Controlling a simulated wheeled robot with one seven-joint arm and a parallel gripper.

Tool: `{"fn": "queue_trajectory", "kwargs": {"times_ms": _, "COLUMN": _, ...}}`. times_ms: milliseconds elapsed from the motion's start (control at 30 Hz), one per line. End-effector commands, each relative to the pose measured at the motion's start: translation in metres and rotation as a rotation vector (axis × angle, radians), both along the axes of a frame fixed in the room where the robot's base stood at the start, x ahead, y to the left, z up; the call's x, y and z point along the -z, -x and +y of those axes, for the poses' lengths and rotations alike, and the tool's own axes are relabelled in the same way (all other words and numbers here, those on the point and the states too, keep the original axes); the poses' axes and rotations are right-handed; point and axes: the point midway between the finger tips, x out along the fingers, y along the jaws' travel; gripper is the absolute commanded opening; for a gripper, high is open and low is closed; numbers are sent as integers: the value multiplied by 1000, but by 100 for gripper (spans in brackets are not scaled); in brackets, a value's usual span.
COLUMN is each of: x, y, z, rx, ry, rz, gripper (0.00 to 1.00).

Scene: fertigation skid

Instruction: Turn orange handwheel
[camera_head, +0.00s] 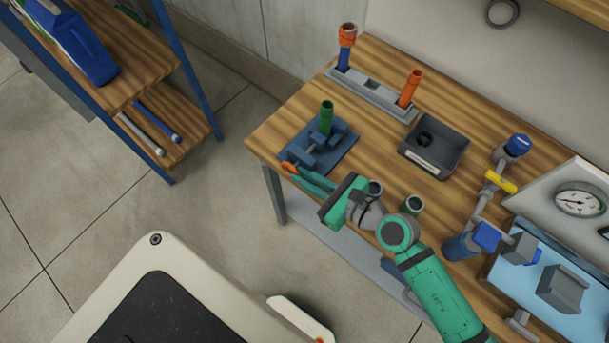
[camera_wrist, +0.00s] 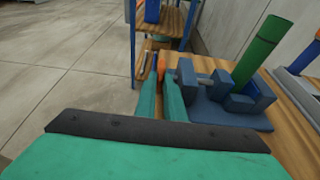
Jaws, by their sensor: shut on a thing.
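A blue vise (camera_head: 334,150) stands at the left end of the wooden bench with a green tube (camera_head: 326,118) upright in it. Its orange handwheel (camera_head: 287,166) is on the left front side, close to the bench edge, and is partly covered by my fingers. My gripper (camera_head: 294,172) reaches it from the right, low over the bench edge. In the wrist view the orange handwheel (camera_wrist: 161,66) shows between the tips of the two green fingers (camera_wrist: 160,82). The gripper is shut on it. The vise (camera_wrist: 225,95) and green tube (camera_wrist: 259,50) are just to the right.
A grey rack (camera_head: 372,94) with two orange-topped tubes stands at the back. A dark bin (camera_head: 434,148) is mid-bench. Pipework with a yellow handle (camera_head: 501,182) and a gauge (camera_head: 579,200) are at right. A shelf (camera_head: 140,70) stands left, with clear floor between.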

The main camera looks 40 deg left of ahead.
Motion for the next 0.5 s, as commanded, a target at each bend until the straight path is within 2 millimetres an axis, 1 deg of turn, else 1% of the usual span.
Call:
{"fn": "queue_trajectory", "kwargs": {"times_ms": 167, "x": 1, "y": -1, "z": -1, "rx": 1, "ry": 2, "rz": 0, "gripper": 0}}
{"fn": "queue_trajectory", "kwargs": {"times_ms": 200, "x": 1, "y": -1, "z": -1, "rx": 1, "ry": 2, "rz": 0, "gripper": 12}}
{"fn": "queue_trajectory", "kwargs": {"times_ms": 267, "x": 1, "y": 0, "z": 0, "rx": 1, "ry": 2, "rz": 0, "gripper": 26}}
{"fn": "queue_trajectory", "kwargs": {"times_ms": 300, "x": 1, "y": 0, "z": 0, "rx": 1, "ry": 2, "rz": 0, "gripper": 28}}
{"fn": "queue_trajectory", "kwargs": {"times_ms": 500, "x": 0, "y": 0, "z": 0, "rx": 0, "ry": 2, "rz": 0, "gripper": 28}}
